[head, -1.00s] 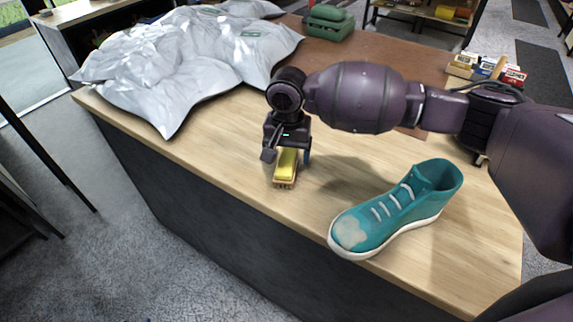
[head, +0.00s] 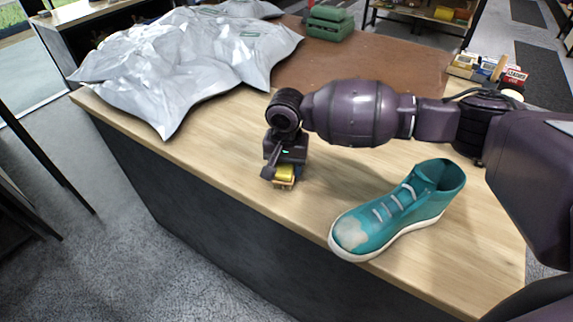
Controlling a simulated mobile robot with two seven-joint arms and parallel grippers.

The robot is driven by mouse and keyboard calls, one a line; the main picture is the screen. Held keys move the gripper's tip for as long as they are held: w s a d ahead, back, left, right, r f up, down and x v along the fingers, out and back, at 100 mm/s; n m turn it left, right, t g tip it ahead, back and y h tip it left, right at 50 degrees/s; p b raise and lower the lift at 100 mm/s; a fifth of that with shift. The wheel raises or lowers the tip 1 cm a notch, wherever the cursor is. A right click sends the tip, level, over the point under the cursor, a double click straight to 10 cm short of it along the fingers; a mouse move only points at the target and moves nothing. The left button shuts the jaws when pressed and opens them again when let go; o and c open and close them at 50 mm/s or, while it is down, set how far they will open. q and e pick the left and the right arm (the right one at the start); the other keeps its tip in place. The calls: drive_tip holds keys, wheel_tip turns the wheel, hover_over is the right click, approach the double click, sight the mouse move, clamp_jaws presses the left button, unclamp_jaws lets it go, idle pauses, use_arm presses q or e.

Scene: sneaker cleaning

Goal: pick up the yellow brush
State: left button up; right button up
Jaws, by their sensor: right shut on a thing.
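The yellow brush (head: 285,174) is near the front edge of the wooden counter, bristles down, left of the sneaker. My right gripper (head: 284,170) points down over it and is shut on it. The gripper hides most of the brush, so only its near end shows. I cannot tell whether the bristles touch the counter. My left gripper is not in view.
A teal sneaker (head: 400,212) with a pale stained toe lies on the counter (head: 220,140) right of the brush. Grey plastic bags (head: 190,60) cover the back left. A green case (head: 330,22) and small boxes (head: 485,68) stand farther back.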

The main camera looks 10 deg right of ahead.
drive_tip(key=shift+c, duration=0.3)
drive_tip(key=shift+r, duration=0.1)
wheel_tip(320, 180, up, 20)
drive_tip(key=p, duration=0.2)
drive_tip(key=shift+p, duration=0.3)
